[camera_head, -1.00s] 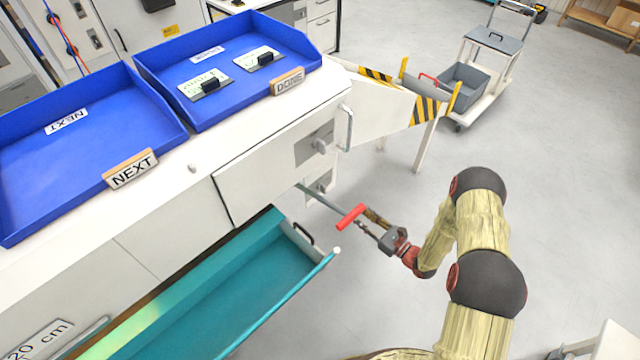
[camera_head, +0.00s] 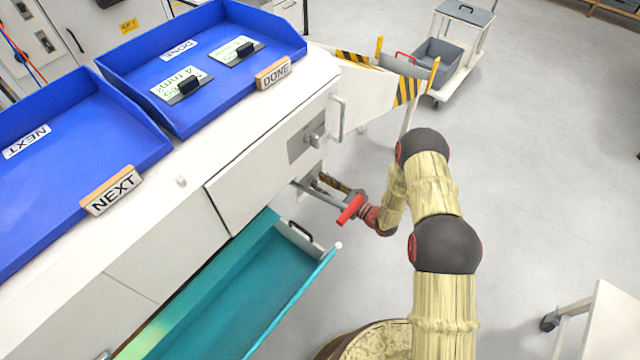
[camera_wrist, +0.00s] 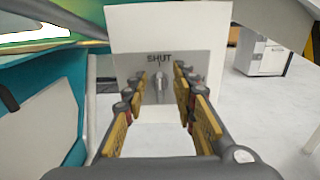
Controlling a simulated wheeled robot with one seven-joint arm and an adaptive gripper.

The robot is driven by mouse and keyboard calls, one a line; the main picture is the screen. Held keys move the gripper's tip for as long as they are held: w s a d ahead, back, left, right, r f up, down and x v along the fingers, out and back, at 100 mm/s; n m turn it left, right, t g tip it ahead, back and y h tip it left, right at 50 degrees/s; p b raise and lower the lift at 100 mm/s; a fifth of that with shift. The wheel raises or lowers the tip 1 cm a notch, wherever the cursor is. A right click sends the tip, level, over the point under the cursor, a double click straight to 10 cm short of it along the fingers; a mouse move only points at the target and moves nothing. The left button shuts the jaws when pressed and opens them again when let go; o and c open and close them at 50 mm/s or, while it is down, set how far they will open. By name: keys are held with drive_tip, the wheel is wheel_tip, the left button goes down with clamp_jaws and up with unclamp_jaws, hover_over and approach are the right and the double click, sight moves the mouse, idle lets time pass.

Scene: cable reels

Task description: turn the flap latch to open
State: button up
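The flap latch is a small grey knob (camera_wrist: 158,84) on a grey plate (camera_wrist: 190,66) marked SHUT, on a white panel in the wrist view. The short mark under the word is above the knob. My gripper (camera_wrist: 161,77) is open, its yellow-padded fingers on either side of the knob in the picture. I cannot tell whether they touch it. In the head view my gripper (camera_head: 326,184) is low at the bench's right end, partly behind a grey rod. The latch cannot be made out there.
A teal drawer (camera_head: 250,275) stands open at left. Another knob (camera_head: 312,139) is on the upper bench front. Blue trays (camera_head: 215,60) lie on top.

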drive_tip(key=shift+w+a, duration=0.2)
drive_tip(key=shift+a, duration=0.05)
drive_tip(key=shift+c, duration=0.4)
clamp_jaws()
